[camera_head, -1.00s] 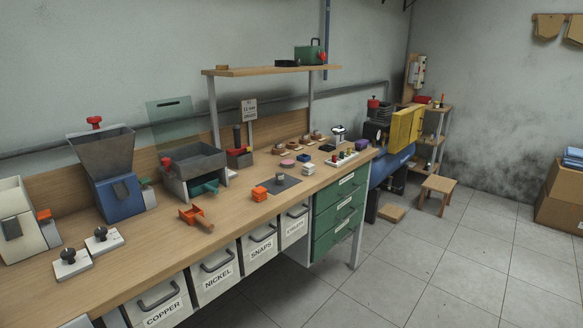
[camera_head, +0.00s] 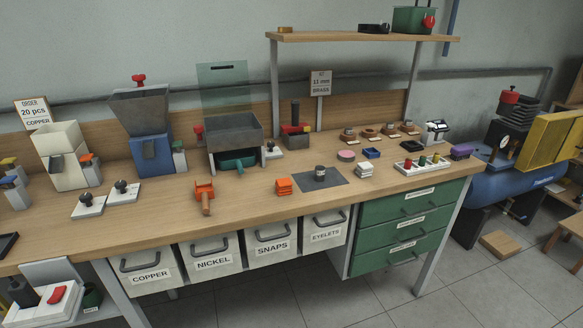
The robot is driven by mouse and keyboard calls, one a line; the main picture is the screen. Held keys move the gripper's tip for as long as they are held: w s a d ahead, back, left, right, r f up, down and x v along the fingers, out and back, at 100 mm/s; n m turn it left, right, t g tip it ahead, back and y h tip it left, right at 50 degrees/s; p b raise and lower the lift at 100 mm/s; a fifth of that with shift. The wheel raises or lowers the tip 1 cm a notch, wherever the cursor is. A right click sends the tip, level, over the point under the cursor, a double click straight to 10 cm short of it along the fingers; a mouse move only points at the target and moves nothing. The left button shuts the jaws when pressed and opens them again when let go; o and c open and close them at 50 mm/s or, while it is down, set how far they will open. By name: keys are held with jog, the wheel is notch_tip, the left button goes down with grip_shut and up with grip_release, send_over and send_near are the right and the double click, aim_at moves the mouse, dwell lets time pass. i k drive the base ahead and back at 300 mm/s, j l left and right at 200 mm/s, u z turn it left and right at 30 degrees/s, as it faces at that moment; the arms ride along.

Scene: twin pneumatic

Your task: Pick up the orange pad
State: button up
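A small orange block-like stack (camera_head: 284,186) sits on the wooden bench top, left of the dark grey mat (camera_head: 334,184). It is the most pad-like orange thing I see, but it is too small to tell whether it is one pad or several layers. An orange scoop with a brown handle (camera_head: 204,196) lies further left, its handle towards the front edge. My gripper is not in view.
A small dark cylinder (camera_head: 320,172) stands on the mat. A white stack (camera_head: 364,171), a pink disc (camera_head: 346,155) and a blue tray (camera_head: 371,153) are to the right. A grey hopper bin (camera_head: 235,131) stands behind. Labelled drawers (camera_head: 213,261) hang below the front edge.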

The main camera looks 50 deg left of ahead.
aim_at(283, 187)
jog(key=i+l+u, duration=0.15)
jog(key=i+u, duration=0.15)
jog(key=u, duration=0.15)
jog(key=i+l+u, duration=0.25)
jog(key=u, duration=0.2)
jog(key=i+l+u, duration=0.2)
jog(key=u, duration=0.2)
jog(key=i+l+u, duration=0.1)
jog(key=l+u, duration=0.35)
jog(key=i+l+u, duration=0.25)
jog(key=l, duration=0.15)
jog(key=l+u, duration=0.25)
jog(key=l, duration=0.15)
jog(key=i+l, duration=0.25)
jog(key=l, duration=0.3)
jog(key=i+l+u, duration=0.1)
jog(key=l, duration=0.2)
jog(key=i+l+u, duration=0.1)
jog(key=l, duration=0.25)
jog(key=i+l+u, duration=0.1)
jog(key=l, duration=0.25)
jog(key=i+l+u, duration=0.1)
jog(key=l, duration=0.25)
jog(key=i+l+u, duration=0.1)
jog(key=l, duration=0.3)
jog(key=j+u, duration=0.1)
jog(key=u, duration=0.6)
jog(key=i+l+u, duration=0.1)
jog(key=u, duration=0.6)
